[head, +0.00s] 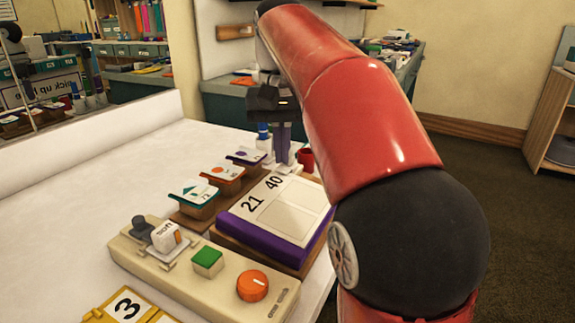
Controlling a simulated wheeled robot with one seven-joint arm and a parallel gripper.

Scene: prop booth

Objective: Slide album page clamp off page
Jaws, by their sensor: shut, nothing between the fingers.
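The album (243,236) lies on the white table with a purple edge. Its pale page shows the numbers 21 and 40 and blank panels. My gripper (284,158) points down just past the page's far end, with its fingers shut. My red arm crosses the right of the view and covers part of the album's right side. A small purple part shows by the fingers; I cannot tell whether it is the page clamp or whether it touches the gripper. No clamp is clearly visible on the page.
Left of the album stand card boxes (198,208) in a row. A beige control panel (190,262) with a green button and orange knob is in front. A red cup (306,158) and blue-topped bottles (264,135) stand near the gripper. The table's left side is clear.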

